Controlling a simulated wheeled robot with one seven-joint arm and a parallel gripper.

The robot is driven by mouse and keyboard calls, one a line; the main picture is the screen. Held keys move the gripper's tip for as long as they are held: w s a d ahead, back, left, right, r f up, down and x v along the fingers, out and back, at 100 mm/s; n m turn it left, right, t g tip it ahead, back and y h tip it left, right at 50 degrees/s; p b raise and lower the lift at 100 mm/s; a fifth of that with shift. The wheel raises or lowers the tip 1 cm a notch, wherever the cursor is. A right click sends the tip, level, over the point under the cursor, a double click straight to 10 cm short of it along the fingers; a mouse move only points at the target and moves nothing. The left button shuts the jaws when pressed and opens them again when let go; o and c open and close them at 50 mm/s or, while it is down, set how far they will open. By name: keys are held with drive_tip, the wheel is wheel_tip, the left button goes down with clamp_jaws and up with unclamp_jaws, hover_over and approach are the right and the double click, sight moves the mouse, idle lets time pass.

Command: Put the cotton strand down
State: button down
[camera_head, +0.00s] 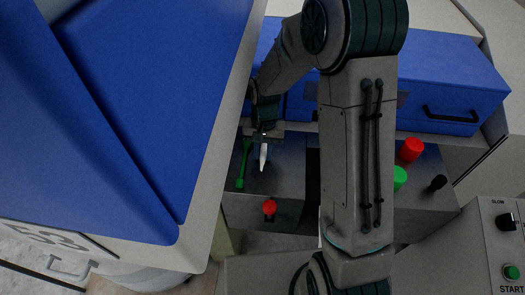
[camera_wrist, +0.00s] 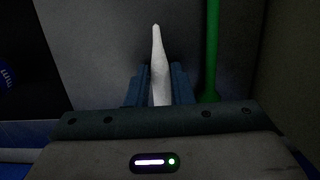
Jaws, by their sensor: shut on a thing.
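The cotton strand (camera_head: 263,157) is a short white tapered piece below my gripper (camera_head: 262,137) in the head view. My gripper is shut on it. In the wrist view the strand (camera_wrist: 159,60) sticks out between the two blue-grey fingers of my gripper (camera_wrist: 160,85), its narrow tip pointing up the picture. A grey metal surface (camera_wrist: 95,45) lies behind the strand; I cannot tell whether the strand touches it.
A green rod (camera_head: 243,165) stands close to the left of the strand in the head view. A red knob (camera_head: 269,207) is below it. Blue covers (camera_head: 460,85) lie behind. A large blue-panelled machine (camera_head: 130,90) fills the left. A control panel (camera_head: 497,250) is lower right.

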sight(264, 151)
drive_tip(key=c, duration=1.3)
unclamp_jaws()
drive_tip(key=shift+f, duration=0.1)
drive_tip(key=r, duration=0.4)
drive_tip(key=w+r, duration=0.1)
drive_tip(key=r, duration=0.2)
drive_tip(key=shift+d, duration=0.15)
drive_tip(key=shift+d+r, duration=0.1)
drive_tip(key=shift+r, duration=0.5)
drive_tip(key=shift+s+d+r+n+t, duration=0.4)
drive_tip(key=shift+s+d+r+t, duration=0.45)
drive_tip(key=shift+s+d+r, duration=1.5)
drive_tip(key=shift+s+d+r+n+t, duration=0.4)
drive_tip(key=shift+s+d+r+t, duration=0.7)
drive_tip(key=shift+s, duration=2.4)
drive_tip(key=shift+s+d+r+n+t, duration=0.5)
drive_tip(key=shift+s+d+r, duration=1.3)
drive_tip(key=shift+s, duration=1.1)
drive_tip(key=shift+a+r, duration=0.2)
drive_tip(key=shift+a, duration=0.1)
drive_tip(key=shift+c, duration=0.2)
